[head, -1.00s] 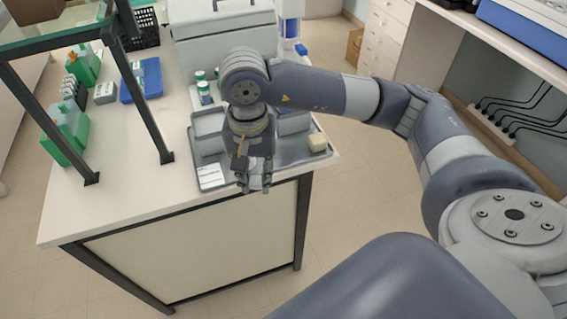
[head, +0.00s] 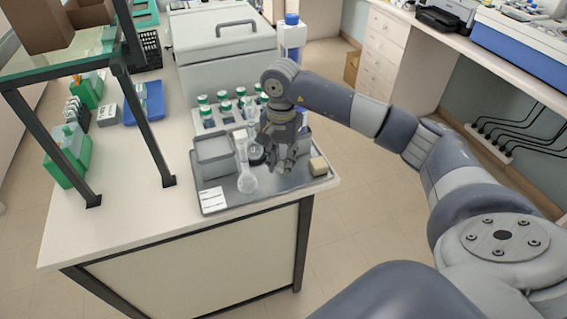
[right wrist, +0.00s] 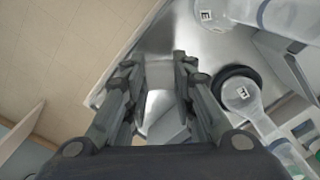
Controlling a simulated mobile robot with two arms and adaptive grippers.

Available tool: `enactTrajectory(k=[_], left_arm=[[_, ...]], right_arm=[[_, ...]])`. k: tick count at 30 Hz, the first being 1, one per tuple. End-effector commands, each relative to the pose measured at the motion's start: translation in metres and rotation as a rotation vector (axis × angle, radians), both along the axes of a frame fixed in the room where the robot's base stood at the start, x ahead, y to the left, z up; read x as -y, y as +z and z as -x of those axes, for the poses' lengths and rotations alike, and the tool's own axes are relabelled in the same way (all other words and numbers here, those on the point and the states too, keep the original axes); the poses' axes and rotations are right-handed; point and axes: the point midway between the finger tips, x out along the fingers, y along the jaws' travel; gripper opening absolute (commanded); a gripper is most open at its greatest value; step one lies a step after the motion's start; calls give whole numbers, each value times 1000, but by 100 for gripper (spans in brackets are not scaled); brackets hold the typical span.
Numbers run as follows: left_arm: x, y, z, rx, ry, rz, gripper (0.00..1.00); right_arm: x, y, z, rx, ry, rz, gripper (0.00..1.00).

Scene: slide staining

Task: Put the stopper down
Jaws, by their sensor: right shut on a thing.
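My right gripper (head: 284,168) is over the right part of the metal tray (head: 262,191). In the right wrist view its fingers (right wrist: 158,92) are closed around a pale, glassy piece (right wrist: 160,118), likely the stopper. Its shape is mostly hidden by the fingers, and I cannot make it out in the head view. A clear long-necked flask (head: 247,182) stands on the tray left of the gripper. Another flask, marked F (right wrist: 242,92), sits in a black ring (right wrist: 222,76) beside the fingers. My left gripper is not in view.
A grey bin (head: 214,158) stands at the tray's left, with a white labelled card (head: 212,199) in front. Several green-capped bottles (head: 223,104) stand behind.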

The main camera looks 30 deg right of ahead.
Motion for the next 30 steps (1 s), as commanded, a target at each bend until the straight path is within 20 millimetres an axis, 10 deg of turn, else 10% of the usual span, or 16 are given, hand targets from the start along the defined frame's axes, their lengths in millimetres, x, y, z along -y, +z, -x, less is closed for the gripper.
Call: enactTrajectory(k=[8, 25, 30], left_arm=[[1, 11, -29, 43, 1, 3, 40], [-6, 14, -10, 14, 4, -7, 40], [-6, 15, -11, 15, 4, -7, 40]], right_arm=[[9, -10, -4, -4, 2, -1, 15], [9, -42, -5, 0, 2, 1, 15], [9, -40, -5, 0, 2, 1, 44]])
